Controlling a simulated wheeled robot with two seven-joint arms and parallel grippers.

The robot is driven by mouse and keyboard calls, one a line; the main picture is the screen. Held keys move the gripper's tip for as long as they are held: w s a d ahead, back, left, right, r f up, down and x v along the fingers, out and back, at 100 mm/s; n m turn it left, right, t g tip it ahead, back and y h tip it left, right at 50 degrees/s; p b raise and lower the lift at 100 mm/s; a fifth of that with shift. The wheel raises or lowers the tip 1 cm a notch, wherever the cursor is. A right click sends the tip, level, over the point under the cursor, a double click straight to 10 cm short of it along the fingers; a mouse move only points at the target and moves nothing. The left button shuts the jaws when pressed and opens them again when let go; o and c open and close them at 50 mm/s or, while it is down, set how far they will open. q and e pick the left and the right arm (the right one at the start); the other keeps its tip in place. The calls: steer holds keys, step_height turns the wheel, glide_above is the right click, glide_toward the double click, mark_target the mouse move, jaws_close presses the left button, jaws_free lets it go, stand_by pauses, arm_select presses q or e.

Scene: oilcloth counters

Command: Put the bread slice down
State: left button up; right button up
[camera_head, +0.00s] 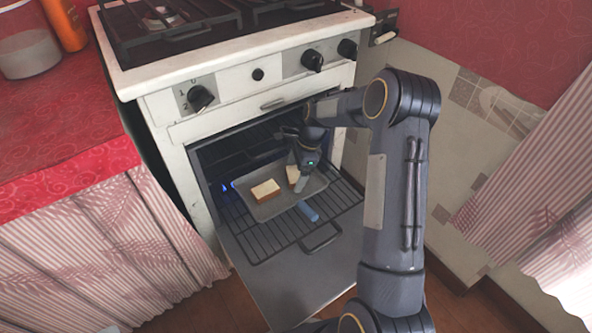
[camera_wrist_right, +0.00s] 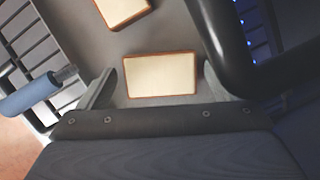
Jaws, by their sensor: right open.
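A bread slice (camera_head: 293,175) with a brown crust lies on a grey metal tray (camera_head: 285,203) in the oven, partly hidden by my right gripper (camera_head: 303,182). In the right wrist view this slice (camera_wrist_right: 160,75) lies flat between the two spread fingers, with a gap on each side. A second slice (camera_head: 265,190) lies to its left on the tray; it also shows at the top of the wrist view (camera_wrist_right: 122,9). My right gripper is open. My left gripper is not in view.
The tray has a blue handle (camera_head: 308,211) and rests on a wire rack (camera_head: 262,240). The oven door (camera_head: 300,280) is folded down. The white stove (camera_head: 235,70) has knobs just above the opening. A red counter (camera_head: 55,130) stands left.

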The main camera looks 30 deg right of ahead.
mark_target(294, 174)
steer(key=p+v, duration=0.1)
steer(key=v, duration=0.2)
steer(key=shift+r, duration=0.25)
steer(key=s+d+p, duration=0.1)
steer(key=d, duration=0.2)
steer(key=s+d+p, duration=0.1)
steer(key=d, duration=0.3)
steer(key=s+d+p, duration=0.1)
steer(key=d, duration=0.3)
steer(key=shift+s+d, duration=0.1)
steer(key=shift+s, duration=0.2)
steer(key=s+a+r+n+t, duration=0.1)
steer(key=s+a+r+n, duration=0.45)
steer(key=r, duration=0.35)
steer(key=s+a+r+n+t, duration=0.2)
steer(key=s+a+r+n, duration=0.25)
steer(key=a+r, duration=0.4)
steer(key=s+a+n, duration=0.5)
steer(key=s, duration=0.3)
steer(key=s+a+r+n+t, duration=0.1)
steer(key=s+a+n, duration=0.3)
steer(key=s, duration=0.4)
steer(key=shift+s+a+r+n+t+y, duration=0.3)
steer(key=shift+a+n, duration=0.1)
steer(key=shift+n, duration=0.1)
